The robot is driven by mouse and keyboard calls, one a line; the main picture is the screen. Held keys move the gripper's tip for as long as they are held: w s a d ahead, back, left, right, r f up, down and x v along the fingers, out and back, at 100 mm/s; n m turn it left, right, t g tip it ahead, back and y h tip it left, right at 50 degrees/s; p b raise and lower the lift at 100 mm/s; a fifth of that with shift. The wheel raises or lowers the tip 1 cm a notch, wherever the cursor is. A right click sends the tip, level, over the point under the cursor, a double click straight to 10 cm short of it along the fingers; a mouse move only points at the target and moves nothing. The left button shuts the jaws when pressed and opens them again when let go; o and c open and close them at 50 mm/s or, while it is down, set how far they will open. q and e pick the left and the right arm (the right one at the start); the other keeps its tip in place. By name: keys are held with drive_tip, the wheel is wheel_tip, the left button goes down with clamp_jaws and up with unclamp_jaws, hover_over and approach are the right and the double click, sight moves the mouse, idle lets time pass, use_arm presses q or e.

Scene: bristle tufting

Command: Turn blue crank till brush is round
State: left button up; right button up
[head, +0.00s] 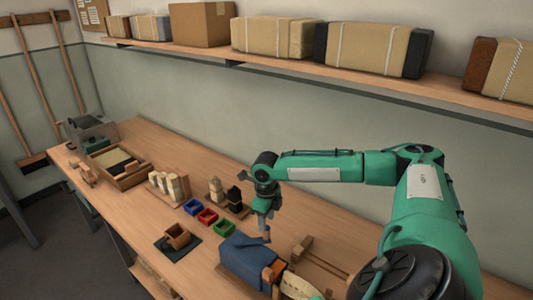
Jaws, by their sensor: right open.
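A blue block-like body (247,258) sits at the near front edge of the bench, with a wooden part (272,272) at its right end. I cannot make out a separate blue crank; part of this area is behind my right gripper. A pale, bristle-like piece (299,286) lies to the right of the blue body, cut by the lower picture edge; I cannot tell whether it is the brush or how round it is. My right gripper (266,234) points down just above or behind the blue body's upper right end. It is open. My left gripper is out of view.
Small blue (193,206), red (208,216) and green (224,227) bins stand left of my right gripper. A wooden box on a dark mat (178,237) is nearer the front. Blocks with bottle-like items, a wooden tray (119,166) and a grey machine (92,131) stand farther left.

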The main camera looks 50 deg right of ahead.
wheel_tip(320, 180, up, 9)
drive_tip(key=b, duration=0.1)
drive_tip(key=shift+f, duration=0.15)
